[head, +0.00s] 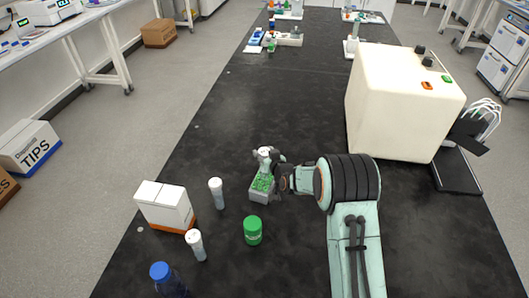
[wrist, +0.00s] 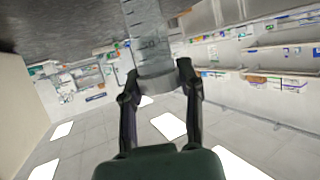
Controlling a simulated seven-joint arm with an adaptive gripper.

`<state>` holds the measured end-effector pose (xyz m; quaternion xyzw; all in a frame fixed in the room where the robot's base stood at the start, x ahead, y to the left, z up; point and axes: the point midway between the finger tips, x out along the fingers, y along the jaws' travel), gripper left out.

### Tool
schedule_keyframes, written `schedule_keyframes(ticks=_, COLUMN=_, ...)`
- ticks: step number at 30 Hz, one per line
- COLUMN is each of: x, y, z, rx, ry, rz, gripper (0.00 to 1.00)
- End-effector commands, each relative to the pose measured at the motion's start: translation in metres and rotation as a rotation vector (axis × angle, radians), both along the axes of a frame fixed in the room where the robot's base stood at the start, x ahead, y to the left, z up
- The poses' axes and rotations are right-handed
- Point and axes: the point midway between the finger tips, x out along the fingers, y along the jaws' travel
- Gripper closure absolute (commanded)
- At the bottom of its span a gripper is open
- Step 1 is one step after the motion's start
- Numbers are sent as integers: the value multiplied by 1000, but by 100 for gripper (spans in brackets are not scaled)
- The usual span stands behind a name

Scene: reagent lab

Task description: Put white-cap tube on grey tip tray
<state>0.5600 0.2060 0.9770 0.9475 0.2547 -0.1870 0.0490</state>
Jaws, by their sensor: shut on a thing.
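My gripper (head: 271,160) is shut on a white-cap tube (head: 264,151), whose pale cap end shows above the fingers. In the wrist view the clear, graduated tube (wrist: 147,35) extends away from the fingers, with its wide end (wrist: 157,77) between them. The grey tip tray (head: 259,196), filled with green tips, lies just below the gripper in the head view. The gripper hides the tray's far part and the tube's lower end, so I cannot tell whether the tube touches the tray.
Two other white-capped tubes (head: 217,193) (head: 196,245) stand left of the tray. A green-lidded jar (head: 253,231), a white box (head: 165,206) and a blue-capped bottle (head: 168,280) stand nearby. A large cream machine (head: 404,105) is at right.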

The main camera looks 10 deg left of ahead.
Motion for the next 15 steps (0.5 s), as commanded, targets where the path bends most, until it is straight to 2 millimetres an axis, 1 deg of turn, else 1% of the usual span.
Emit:
schedule_keyframes(ticks=4, x=0, y=0, z=-4, rx=-1, ry=1, rz=0, gripper=79)
schedule_keyframes(ticks=5, x=0, y=0, z=-3, rx=-1, ry=1, rz=0, gripper=55)
schedule_keyframes(ticks=6, x=0, y=0, z=-3, rx=-1, ry=1, rz=0, gripper=43)
schedule_keyframes(ticks=7, x=0, y=0, z=-3, rx=-1, ry=1, rz=0, gripper=38)
schedule_keyframes(ticks=15, x=0, y=0, z=-2, rx=-1, ry=1, rz=0, gripper=38)
